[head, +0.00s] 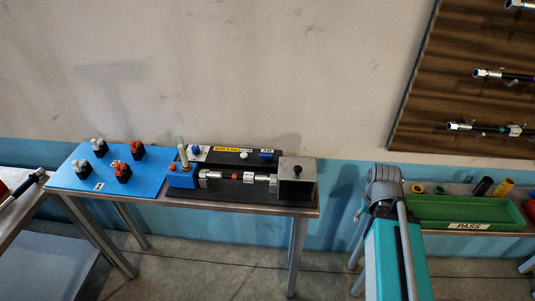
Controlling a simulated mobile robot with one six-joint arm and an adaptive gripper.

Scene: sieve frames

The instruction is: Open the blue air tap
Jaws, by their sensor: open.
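A small blue knob (196,150) stands on a white plate at the back left of the dark fixture on the middle bench; it looks like the blue air tap, though it is too small to tell how its handle is turned. A short blue cylinder (266,155) lies at the back right of the same fixture. A blue block (182,179) with an orange knob and a pale upright lever stands at the fixture's left end.
The middle bench (310,210) also bears a metal box (297,178), a silver coupling (243,178) and a blue board (75,180) with several grey and orange knobs. A green PASS tray (465,210) sits right. A brown tool board (450,90) hangs on the wall.

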